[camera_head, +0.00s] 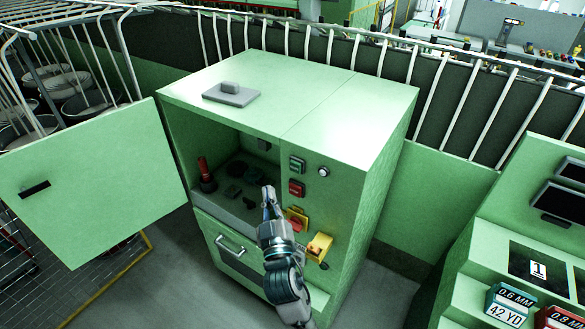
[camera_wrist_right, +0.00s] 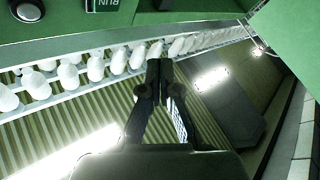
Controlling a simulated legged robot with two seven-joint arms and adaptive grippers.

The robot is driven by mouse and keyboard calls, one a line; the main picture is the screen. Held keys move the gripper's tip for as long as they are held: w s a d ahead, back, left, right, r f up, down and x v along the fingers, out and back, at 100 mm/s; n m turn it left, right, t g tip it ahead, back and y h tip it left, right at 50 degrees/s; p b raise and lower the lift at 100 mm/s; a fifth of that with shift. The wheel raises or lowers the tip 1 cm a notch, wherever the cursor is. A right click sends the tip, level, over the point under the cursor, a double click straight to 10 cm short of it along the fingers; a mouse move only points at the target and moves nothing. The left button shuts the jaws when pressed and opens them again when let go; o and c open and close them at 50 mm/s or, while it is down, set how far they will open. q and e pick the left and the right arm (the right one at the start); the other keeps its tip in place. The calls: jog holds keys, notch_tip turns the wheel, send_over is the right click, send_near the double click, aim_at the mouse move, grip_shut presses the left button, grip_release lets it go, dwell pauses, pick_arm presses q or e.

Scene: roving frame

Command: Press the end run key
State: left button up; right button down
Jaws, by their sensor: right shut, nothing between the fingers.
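A green cabinet carries a green key (camera_head: 297,165) and a red key (camera_head: 296,188) on its front strip; their labels are too small to read in the head view, so I cannot tell which is the end run key. In the right wrist view, a dark key lettered "RUN" (camera_wrist_right: 105,4) is partly cut off at the top edge. My right gripper (camera_head: 268,190) is shut and empty, in front of the cabinet's open recess, left of the red key and apart from it. Its closed fingertips show in the wrist view (camera_wrist_right: 160,68). My left gripper is out of view.
A round white button (camera_head: 323,172) sits right of the green key. A red emergency knob (camera_head: 298,220) and a yellow switch (camera_head: 319,246) are below. The cabinet door (camera_head: 95,180) hangs open at left. A red-handled lever (camera_head: 205,172) stands inside the recess.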

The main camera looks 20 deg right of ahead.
aim_at(290, 164)
jog(key=w+d, duration=0.4)
jog(key=d, duration=0.2)
jog(key=shift+w+p, duration=0.35)
jog(key=shift+d, duration=0.1)
jog(key=shift+d, duration=0.1)
dwell(1.0)
jog(key=shift+w+d, duration=0.2)
jog(key=shift+d, duration=0.1)
jog(key=shift+w+d+r+p, duration=0.1)
jog(key=shift+w+d+p, duration=0.15)
jog(key=shift+d+p, duration=0.1)
dwell(0.7)
jog(key=shift+a, duration=0.1)
jog(key=shift+s+a, duration=0.5)
jog(key=shift+a, duration=0.1)
